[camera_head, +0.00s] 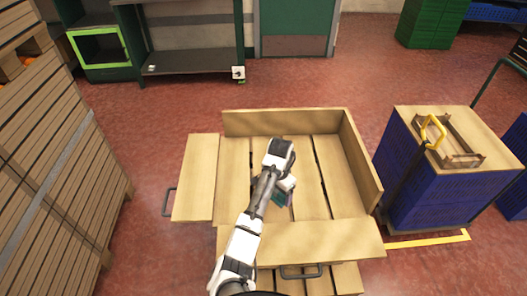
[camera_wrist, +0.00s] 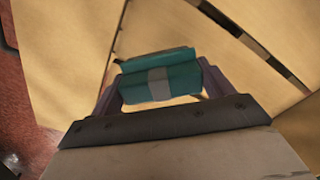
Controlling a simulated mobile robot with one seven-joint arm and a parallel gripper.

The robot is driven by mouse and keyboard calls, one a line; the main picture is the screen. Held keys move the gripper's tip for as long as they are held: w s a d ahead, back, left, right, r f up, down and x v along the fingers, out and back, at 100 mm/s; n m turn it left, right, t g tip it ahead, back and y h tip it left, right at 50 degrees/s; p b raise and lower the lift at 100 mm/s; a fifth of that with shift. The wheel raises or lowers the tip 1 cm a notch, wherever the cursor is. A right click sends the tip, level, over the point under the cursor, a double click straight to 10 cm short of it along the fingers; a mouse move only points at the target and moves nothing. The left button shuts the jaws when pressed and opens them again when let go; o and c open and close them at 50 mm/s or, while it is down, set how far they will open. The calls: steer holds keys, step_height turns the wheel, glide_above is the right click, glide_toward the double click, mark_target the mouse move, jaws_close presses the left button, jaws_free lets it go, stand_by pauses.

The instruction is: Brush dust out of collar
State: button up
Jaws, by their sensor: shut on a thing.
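The wooden collar (camera_head: 362,160) stands on a slatted wooden base (camera_head: 306,180). Its back and right walls are upright; a left panel (camera_head: 196,180) and a front panel (camera_head: 325,240) lie out flat, each with a dark handle. My gripper (camera_head: 284,190) is over the slats inside the collar, shut on a teal brush (camera_head: 279,198). In the wrist view the brush (camera_wrist: 160,65) sits between both fingers as a teal block with a pale band; its bristles are hidden. I cannot tell whether it touches the slats. I can make out no dust clearly.
A blue crate stack (camera_head: 440,190) with a wooden top, a small wooden frame and a yellow-handled tool (camera_head: 432,130) stands close on the right. A tall wooden crate stack (camera_head: 50,160) stands on the left. Red floor (camera_head: 330,85) is free behind the collar.

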steer(key=shift+r+p, duration=0.9)
steer(key=shift+r, duration=0.4)
